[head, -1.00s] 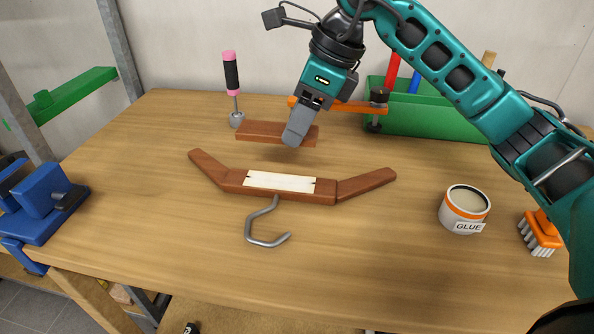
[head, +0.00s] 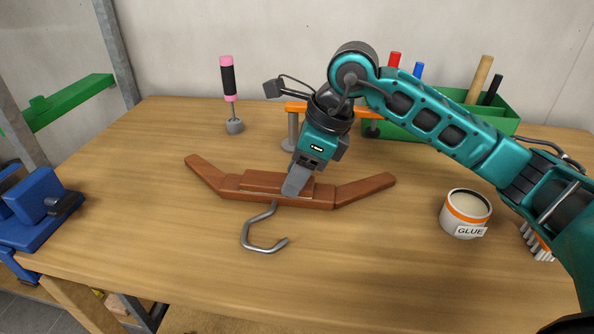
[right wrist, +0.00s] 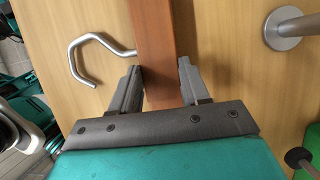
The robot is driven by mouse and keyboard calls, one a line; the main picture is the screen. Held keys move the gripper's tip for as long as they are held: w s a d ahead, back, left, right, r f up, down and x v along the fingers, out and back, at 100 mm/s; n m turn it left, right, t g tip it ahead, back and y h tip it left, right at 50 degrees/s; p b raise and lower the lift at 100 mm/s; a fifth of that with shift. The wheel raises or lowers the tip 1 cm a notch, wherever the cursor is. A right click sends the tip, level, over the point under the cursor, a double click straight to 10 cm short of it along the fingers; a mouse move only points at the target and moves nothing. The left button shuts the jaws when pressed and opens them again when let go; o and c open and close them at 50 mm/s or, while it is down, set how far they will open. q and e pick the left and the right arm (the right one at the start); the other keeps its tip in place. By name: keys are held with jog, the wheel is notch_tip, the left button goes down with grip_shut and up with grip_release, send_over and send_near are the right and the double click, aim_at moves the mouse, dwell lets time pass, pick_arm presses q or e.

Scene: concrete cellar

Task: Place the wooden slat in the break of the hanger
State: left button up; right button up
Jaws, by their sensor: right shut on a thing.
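The brown wooden hanger (head: 365,189) lies on the bench, its grey metal hook (head: 262,245) toward the front edge. The wooden slat (head: 260,181), a flat reddish-brown piece, is over the middle of the hanger, where the break is. It lies lengthwise along the hanger's middle part and covers most of the pale surface there. I cannot tell whether it is fully down or slightly raised. My right gripper (head: 293,186) is shut on the slat. In the right wrist view, its fingers (right wrist: 160,85) stand on both sides of the slat (right wrist: 157,40). My left gripper is not in view.
An orange clamp (head: 297,107) stands just behind my right gripper. A green tool bin (head: 400,130) is at the back right. A glue pot (head: 465,214) and a brush (head: 537,242) are at right. A blue vise (head: 35,215) is at left. The bench front is clear.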

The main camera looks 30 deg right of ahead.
jog(key=o, duration=1)
jog(key=shift+f, duration=0.1)
jog(key=shift+o, duration=0.2)
jog(key=shift+r+p, duration=0.35)
jog(key=p+v, duration=0.1)
jog(key=v, duration=1)
jog(key=shift+r, duration=0.35)
jog(key=shift+s+d, duration=0.1)
